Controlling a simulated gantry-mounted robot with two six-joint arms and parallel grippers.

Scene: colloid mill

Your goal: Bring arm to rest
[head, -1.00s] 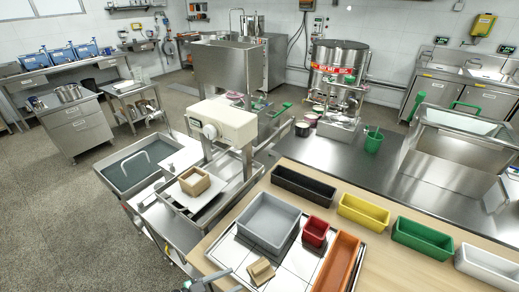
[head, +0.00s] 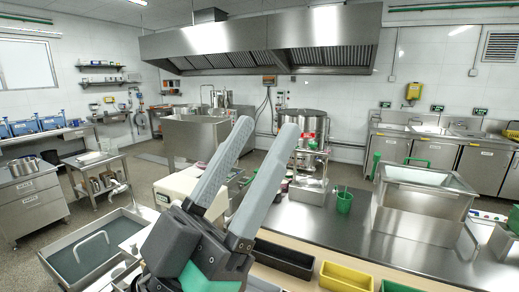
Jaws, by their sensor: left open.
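My left gripper (head: 248,166) is large and close in the head view, low and left of centre. Its two grey fingers point up and to the right and stand apart, with nothing between them. It is raised in front of the white-housed machine (head: 178,190) and covers part of it and of the worktop behind. My right gripper is not in the head view.
A black bin (head: 283,258) and a yellow bin (head: 346,277) stand along the bottom edge. A green cup (head: 344,203) and a steel basin unit (head: 425,205) stand on the steel counter (head: 310,222). A water-filled sink (head: 95,255) is at lower left.

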